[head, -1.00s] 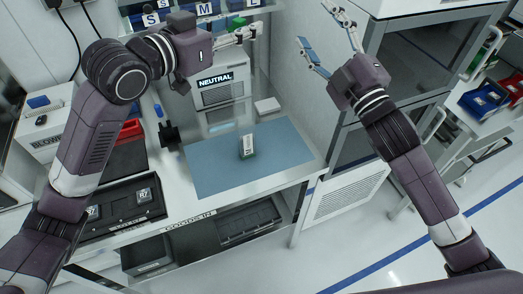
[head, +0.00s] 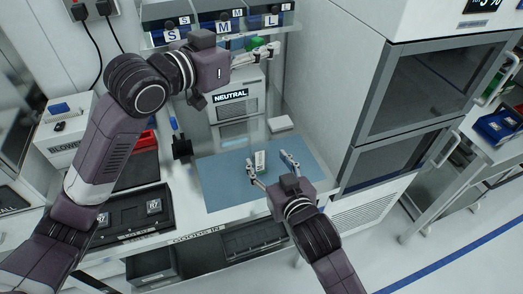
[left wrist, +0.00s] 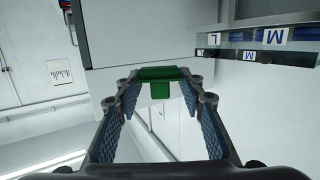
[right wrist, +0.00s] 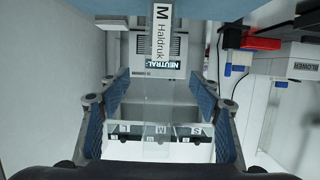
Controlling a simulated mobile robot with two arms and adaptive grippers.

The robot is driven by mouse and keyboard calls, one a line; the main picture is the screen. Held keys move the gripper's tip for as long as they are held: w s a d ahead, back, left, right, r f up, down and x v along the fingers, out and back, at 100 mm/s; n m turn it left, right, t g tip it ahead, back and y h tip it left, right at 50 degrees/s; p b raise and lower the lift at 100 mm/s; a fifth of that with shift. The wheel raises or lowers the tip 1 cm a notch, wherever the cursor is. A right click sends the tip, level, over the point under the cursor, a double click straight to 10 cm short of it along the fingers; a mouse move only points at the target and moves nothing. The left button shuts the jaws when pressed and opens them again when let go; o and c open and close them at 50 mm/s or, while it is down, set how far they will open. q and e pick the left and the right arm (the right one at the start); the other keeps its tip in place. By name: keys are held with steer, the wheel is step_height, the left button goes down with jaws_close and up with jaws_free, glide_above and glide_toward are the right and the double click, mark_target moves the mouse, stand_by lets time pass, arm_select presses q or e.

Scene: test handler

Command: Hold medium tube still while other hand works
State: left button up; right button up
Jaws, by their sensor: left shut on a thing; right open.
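My left gripper (head: 272,52) is raised in front of the size-marked shelf, shut on a green piece (left wrist: 160,75). The piece sits across its fingertips in the left wrist view and is partly hidden in the head view. A small upright item with a white label (head: 260,160) stands on the blue mat (head: 228,190). In the right wrist view its label (right wrist: 161,40) reads "M Haldruk"; I take it for the medium tube. My right gripper (head: 270,167) is open and low over the mat, its fingertips on either side of the item, with no clear contact.
A shelf with bins marked S, M and L (head: 224,28) is at the back. A NEUTRAL unit (head: 238,98) stands behind the mat. A white box (head: 280,124) is at the mat's back right. A black tray (head: 130,214) lies at left.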

mark_target(260, 149)
steer(key=x, duration=0.8)
steer(key=shift+w+a, duration=0.1)
steer(key=shift+w, duration=0.3)
steer(key=shift+f, duration=0.1)
steer(key=c, duration=1.3)
steer(key=shift+o, duration=0.2)
